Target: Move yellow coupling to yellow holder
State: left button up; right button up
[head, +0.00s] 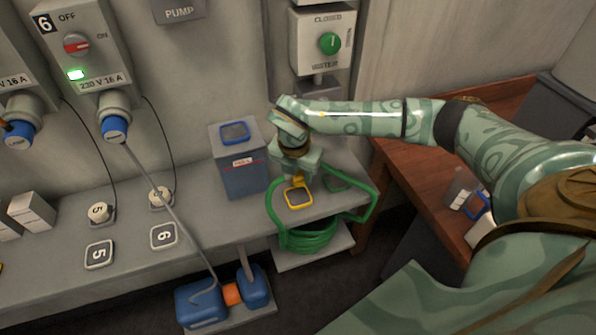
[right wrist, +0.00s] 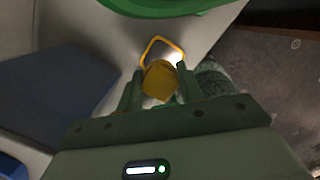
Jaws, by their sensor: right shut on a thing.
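The yellow coupling (head: 298,181) is between the fingers of my right gripper (head: 297,174), which is shut on it. In the right wrist view the coupling (right wrist: 160,78) shows as a yellow block between the fingertips (right wrist: 160,82). The yellow holder (head: 299,198) is a yellow rounded square outline near the front edge of the grey bench. It also shows just beyond the coupling in the right wrist view (right wrist: 151,50). The coupling is over or right beside the outline's back edge; I cannot tell whether it touches. My left gripper is not in view.
A green hose (head: 310,240) is coiled below the bench edge, with loops rising on both sides of the holder. A grey-blue box (head: 243,175) stands to the left. The water valve (head: 330,43) is on the wall behind.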

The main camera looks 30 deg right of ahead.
aim_at(298, 197)
jog(key=shift+f+b, duration=2.05)
jog(key=shift+f, duration=0.55)
jog(key=shift+r+p, duration=0.1)
jog(key=shift+p, duration=0.75)
jog(key=shift+f, duration=0.55)
jog(key=o, duration=1)
jog(key=r+p, duration=0.1)
jog(key=r, duration=0.4)
jog(key=a+r+p, duration=0.1)
jog(key=r, duration=0.4)
jog(key=s+a+r+p, duration=0.1)
jog(key=r, duration=0.5)
jog(key=shift+s, duration=0.1)
